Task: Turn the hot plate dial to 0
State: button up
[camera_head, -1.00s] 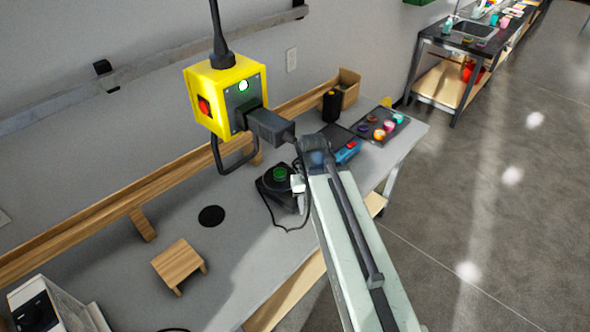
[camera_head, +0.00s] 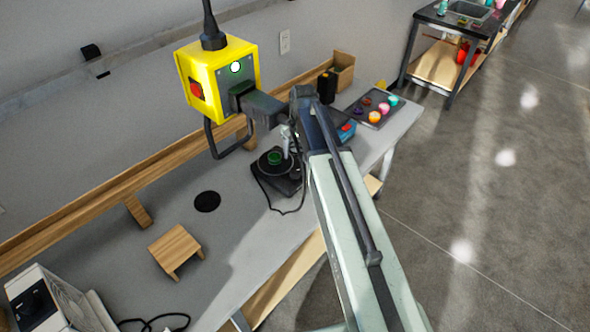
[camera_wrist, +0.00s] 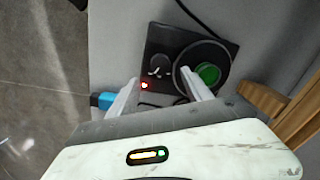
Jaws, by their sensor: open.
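The black hot plate (camera_head: 290,187) stands on the grey workbench and carries a small green-topped object (camera_head: 274,158). In the wrist view the hot plate (camera_wrist: 190,38) shows its round plate with the green object (camera_wrist: 208,73) on it. Its dark dial (camera_wrist: 160,64) sits beside that plate, with a red light near it. The dial's setting is too small to read. My gripper (camera_wrist: 160,76) is open, with its two pale fingers apart and the dial in view between their tips. I cannot tell whether they touch it. In the head view my gripper (camera_head: 289,143) is over the hot plate's far side.
A yellow box (camera_head: 219,79) hangs over the bench close to my arm. A blue item (camera_head: 343,130) and a dark tray (camera_head: 368,112) with coloured pieces lie to the right. A small wooden stand (camera_head: 175,248) is at the left. A cord runs from the hot plate.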

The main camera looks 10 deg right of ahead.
aim_at(296, 171)
jog(key=f+b, duration=0.3)
jog(key=f, duration=0.1)
jog(key=f+b, duration=0.4)
jog(key=shift+w+a+b, duration=0.1)
jog(key=shift+a+b, duration=0.1)
jog(key=shift+b, duration=0.1)
jog(key=shift+r, duration=0.15)
